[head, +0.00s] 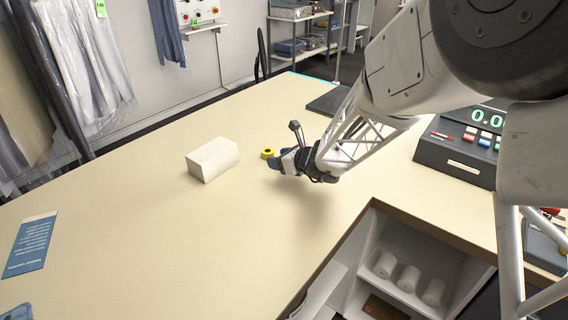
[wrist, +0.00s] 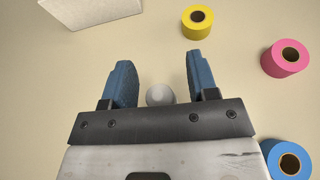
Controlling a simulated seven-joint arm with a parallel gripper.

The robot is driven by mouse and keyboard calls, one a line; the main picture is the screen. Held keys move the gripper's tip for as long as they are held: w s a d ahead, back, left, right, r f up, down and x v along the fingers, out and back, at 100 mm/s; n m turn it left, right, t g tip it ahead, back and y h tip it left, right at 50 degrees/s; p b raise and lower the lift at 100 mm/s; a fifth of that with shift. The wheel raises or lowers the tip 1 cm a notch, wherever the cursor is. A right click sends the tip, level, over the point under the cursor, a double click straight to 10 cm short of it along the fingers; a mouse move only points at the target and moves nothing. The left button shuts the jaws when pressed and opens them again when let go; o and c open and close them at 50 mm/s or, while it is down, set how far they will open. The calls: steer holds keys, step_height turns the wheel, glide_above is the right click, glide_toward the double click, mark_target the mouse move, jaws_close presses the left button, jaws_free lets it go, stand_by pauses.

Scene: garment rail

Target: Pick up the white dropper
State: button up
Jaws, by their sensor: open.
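A small round white thing (wrist: 160,94), which looks like the white dropper seen end-on, shows in the wrist view between the blue fingers, close to the palm. Its lower part is hidden by the gripper's dark front bar. My gripper (wrist: 158,64) is open, with one finger on each side of it and a visible gap to both. In the head view my gripper (head: 284,161) is low over the counter, just right of the yellow roll. I cannot make out the dropper there; the gripper and arm cover that spot.
A yellow roll (wrist: 197,22) lies ahead of the right finger. A pink roll (wrist: 286,59) and a blue roll (wrist: 289,161) lie to the right. A cream block (head: 212,158) stands left on the counter (head: 150,220). A register (head: 460,145) stands at right.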

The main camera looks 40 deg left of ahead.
steer(key=c, duration=1)
steer(key=shift+r, duration=0.9)
steer(key=s+d+r, duration=0.3)
steer(key=s+d, duration=0.7)
steer(key=d, duration=0.2)
steer(key=shift+d, duration=0.25)
steer(key=shift+r, duration=0.1)
